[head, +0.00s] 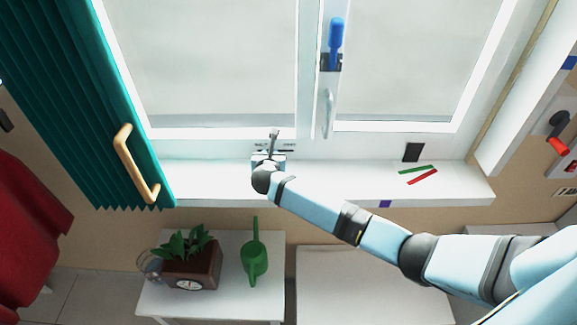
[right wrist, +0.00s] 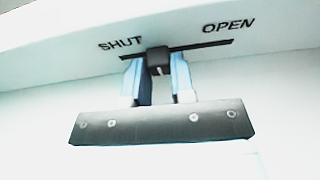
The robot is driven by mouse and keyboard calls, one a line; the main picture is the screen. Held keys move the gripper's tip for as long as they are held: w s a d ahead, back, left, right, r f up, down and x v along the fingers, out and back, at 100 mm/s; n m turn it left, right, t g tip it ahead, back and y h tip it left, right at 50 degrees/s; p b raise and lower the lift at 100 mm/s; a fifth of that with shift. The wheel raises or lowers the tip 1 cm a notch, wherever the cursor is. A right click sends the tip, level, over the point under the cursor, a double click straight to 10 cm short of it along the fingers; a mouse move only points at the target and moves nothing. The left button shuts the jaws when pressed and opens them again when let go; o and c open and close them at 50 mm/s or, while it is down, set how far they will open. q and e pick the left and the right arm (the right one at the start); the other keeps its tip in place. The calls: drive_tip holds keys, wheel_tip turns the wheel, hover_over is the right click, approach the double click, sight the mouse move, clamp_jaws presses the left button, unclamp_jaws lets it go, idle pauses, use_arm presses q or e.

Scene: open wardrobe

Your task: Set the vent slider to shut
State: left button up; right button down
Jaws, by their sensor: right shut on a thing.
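The vent slider's dark knob (right wrist: 158,61) sits in a thin dark slot in the white window frame in the right wrist view. The word SHUT (right wrist: 121,44) is printed near the left end of the slot and OPEN (right wrist: 228,26) near the right end. The knob stands left of the slot's middle, with some slot showing on both sides. My right gripper (head: 269,156) is at the bottom of the window frame, its fingers on either side of the knob and shut on it. In the head view the knob cannot be made out. My left gripper is not in view.
A white sill (head: 340,190) runs below the window, with green and red strips (head: 420,175) at its right. A blue window handle (head: 336,40) is above. A teal curtain (head: 85,90) hangs left. A plant box (head: 191,270) and green watering can (head: 254,258) stand below.

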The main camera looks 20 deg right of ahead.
drive_tip(key=a, duration=0.1)
drive_tip(key=w+a, duration=0.1)
drive_tip(key=shift+w+a, duration=0.15)
drive_tip(key=shift+a, duration=0.45)
drive_tip(key=c, duration=1.1)
unclamp_jaws()
drive_tip(key=shift+w, duration=0.1)
drive_tip(key=shift+o, duration=0.7)
drive_tip(key=shift+w+a, duration=0.1)
drive_tip(key=shift+a, duration=0.05)
drive_tip(key=shift+s+r, duration=0.1)
drive_tip(key=shift+s, duration=0.25)
drive_tip(key=v, duration=1.3)
drive_tip(key=shift+b, duration=0.45)
